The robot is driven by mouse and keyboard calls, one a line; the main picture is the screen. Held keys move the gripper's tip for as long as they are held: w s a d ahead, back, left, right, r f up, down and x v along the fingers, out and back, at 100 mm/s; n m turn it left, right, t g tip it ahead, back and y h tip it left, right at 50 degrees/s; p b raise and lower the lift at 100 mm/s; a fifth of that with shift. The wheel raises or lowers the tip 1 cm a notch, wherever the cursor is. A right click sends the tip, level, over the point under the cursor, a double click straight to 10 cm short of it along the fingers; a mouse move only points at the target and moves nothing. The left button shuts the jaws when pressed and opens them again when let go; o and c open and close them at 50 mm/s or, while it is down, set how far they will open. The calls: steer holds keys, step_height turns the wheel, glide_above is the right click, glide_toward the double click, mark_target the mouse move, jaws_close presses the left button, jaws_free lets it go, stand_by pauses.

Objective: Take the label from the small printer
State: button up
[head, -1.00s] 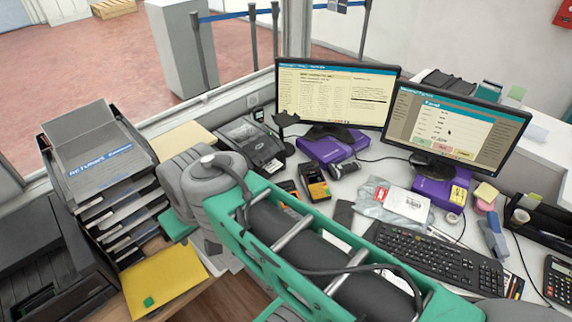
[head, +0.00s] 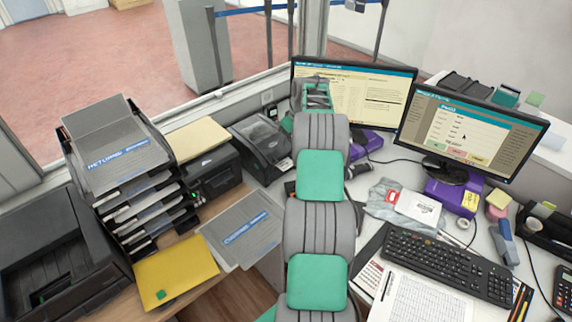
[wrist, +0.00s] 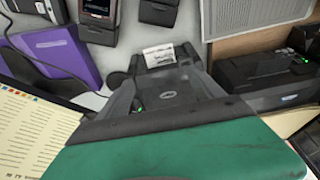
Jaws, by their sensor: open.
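The small printer (head: 258,145), dark grey, stands on the counter left of the left monitor. In the wrist view the small printer (wrist: 172,90) is in the middle, with a small green light on top. A white label (wrist: 159,55) with dark print sticks out of its far end there. In the head view I cannot make out the label; my arm covers part of that area. My gripper (head: 316,97) is beyond the printer's right side, in front of the left monitor. It is open and holds nothing visible; its green and dark body fills the bottom of the wrist view.
A black printer (head: 212,172) with a green light stands to the left, beside a stack of trays (head: 150,195). The left monitor (head: 375,100) is close behind my gripper. A purple box (wrist: 55,58) and handheld devices (wrist: 98,14) are near the small printer.

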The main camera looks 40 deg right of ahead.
mark_target(287, 165)
steer(key=b+x, duration=0.2)
steer(key=x, duration=0.1)
steer(key=s+b+x, duration=0.1)
steer(key=b+x, duration=0.1)
steer(key=x, duration=0.2)
steer(key=b+x, duration=0.1)
steer(key=x, duration=0.3)
steer(key=shift+s+a+f+b, duration=0.1)
steer(key=shift+s+f+b, duration=0.05)
steer(key=shift+s+b, duration=0.25)
steer(key=shift+w+f+b, duration=0.25)
steer(key=shift+f+b, duration=0.2)
steer(key=shift+f, duration=0.05)
steer(key=c, duration=0.6)
steer(key=shift+r, duration=0.1)
